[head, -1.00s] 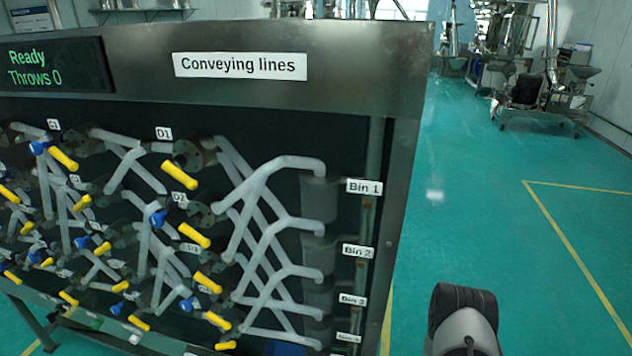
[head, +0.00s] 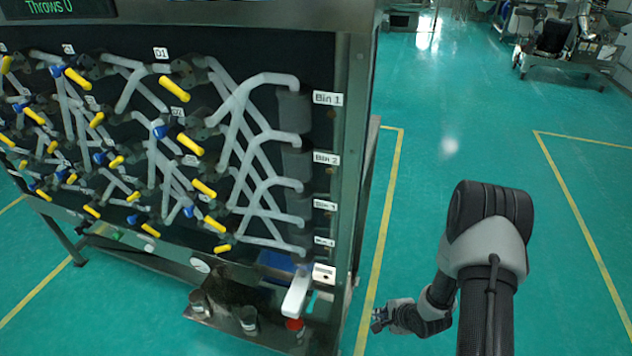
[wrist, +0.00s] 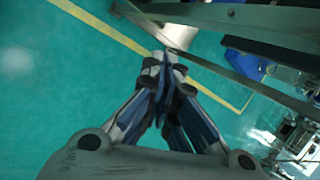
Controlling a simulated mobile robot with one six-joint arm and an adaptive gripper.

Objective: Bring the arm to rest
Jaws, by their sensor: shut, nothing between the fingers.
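My arm rises at the right of the head view, bent at the elbow, with its forearm reaching down and left. My gripper (head: 378,318) is at the end of it, low over the green floor, just right of the conveying-lines panel's (head: 352,150) right side. In the wrist view the gripper's fingers (wrist: 165,62) are together at their tips. Nothing shows between them, and they are above the floor near a yellow line.
The panel carries pale pipes, yellow handles and bin labels. Its lower shelf (head: 215,325) holds dark cups and a red-topped item (head: 295,324). Yellow lines (head: 385,230) mark the floor. Open floor lies right and behind, with a wheeled machine (head: 560,45) at the back.

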